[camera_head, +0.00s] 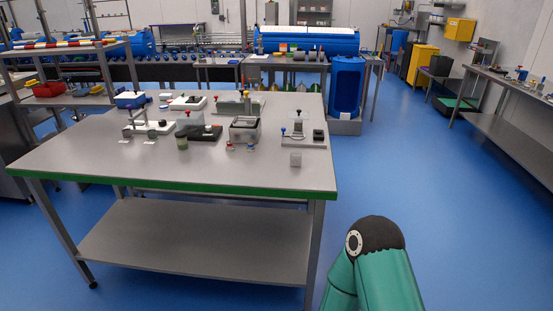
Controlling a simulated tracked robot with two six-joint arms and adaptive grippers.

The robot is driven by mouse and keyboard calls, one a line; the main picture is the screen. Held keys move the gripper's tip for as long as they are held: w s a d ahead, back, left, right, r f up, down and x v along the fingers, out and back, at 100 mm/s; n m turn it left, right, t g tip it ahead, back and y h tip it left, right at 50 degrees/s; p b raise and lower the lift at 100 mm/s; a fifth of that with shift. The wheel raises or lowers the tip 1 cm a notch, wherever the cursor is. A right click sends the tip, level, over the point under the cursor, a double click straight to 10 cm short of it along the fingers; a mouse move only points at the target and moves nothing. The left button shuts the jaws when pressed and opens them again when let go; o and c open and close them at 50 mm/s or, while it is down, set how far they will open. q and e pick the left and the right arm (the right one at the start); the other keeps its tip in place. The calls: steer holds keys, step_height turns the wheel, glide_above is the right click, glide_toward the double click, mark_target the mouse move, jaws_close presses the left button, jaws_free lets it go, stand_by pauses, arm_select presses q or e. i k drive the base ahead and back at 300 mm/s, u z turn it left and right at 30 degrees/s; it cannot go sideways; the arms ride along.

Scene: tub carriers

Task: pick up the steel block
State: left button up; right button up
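Neither of my grippers shows in the head view. A green link and dark joint of one of my arms show at the bottom right, off the table and well apart from the block.
Left of the block are a clear-walled box (244,130), a small jar (182,142) and several small fixtures. The table's front has a green edge strip (180,189) and its front half is bare. Blue floor (420,190) lies open to the right.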

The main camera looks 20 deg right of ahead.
mark_target(296, 158)
steer(key=u, duration=0.1)
steer(key=i, duration=1)
steer(key=z, duration=0.65)
